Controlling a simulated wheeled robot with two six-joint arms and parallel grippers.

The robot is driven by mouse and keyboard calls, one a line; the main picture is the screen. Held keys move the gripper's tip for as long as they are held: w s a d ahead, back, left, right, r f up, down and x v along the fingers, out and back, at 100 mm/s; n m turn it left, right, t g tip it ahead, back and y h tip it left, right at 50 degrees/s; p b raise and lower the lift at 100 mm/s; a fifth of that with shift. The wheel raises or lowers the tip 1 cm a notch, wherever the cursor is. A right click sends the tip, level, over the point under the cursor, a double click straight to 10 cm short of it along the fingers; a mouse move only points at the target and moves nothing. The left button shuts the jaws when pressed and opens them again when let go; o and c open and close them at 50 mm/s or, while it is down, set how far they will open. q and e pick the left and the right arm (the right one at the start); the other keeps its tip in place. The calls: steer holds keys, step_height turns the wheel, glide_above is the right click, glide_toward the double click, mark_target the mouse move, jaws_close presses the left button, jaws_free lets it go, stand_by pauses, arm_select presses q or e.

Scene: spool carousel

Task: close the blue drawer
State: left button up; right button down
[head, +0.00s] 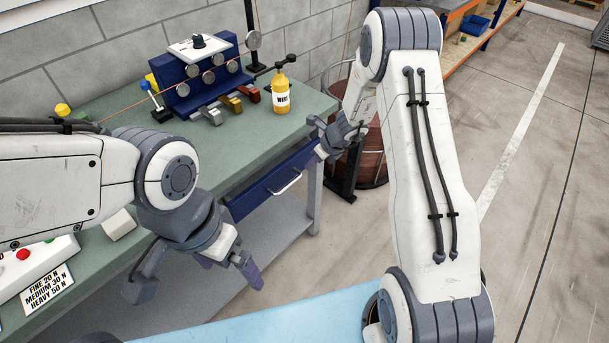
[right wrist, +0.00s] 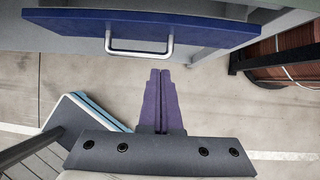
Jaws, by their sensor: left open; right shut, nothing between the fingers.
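The blue drawer (head: 262,192) sits under the green workbench top, its front carrying a pale bar handle (head: 286,184). How far it stands out is hard to judge. In the right wrist view, the drawer front (right wrist: 75,22) spans the top, with the handle (right wrist: 140,52) toward me. My right gripper (head: 322,150) is near the drawer's right end in the head view; its shut, empty fingers (right wrist: 160,73) point toward the drawer, just below and right of the handle in the picture, seemingly apart from it. My left gripper (head: 198,280) is open and empty, in front of the bench.
A brown drum (head: 370,165) stands beyond the bench's right end.

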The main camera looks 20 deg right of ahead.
steer(key=s+d+f+t+b, duration=0.25)
steer(key=d+b, duration=0.25)
steer(key=b, duration=0.3)
steer(key=y, duration=0.1)
glide_toward(300, 166)
steer(key=s+f+x, duration=0.1)
steer(key=x, duration=0.3)
arm_select(q)
step_height(300, 166, down, 10)
steer(key=shift+f, duration=0.15)
arm_select(e)
steer(key=shift+w+a+f+t, duration=0.1)
steer(key=shift+w+a+t, duration=0.35)
steer(key=shift+w, duration=0.35)
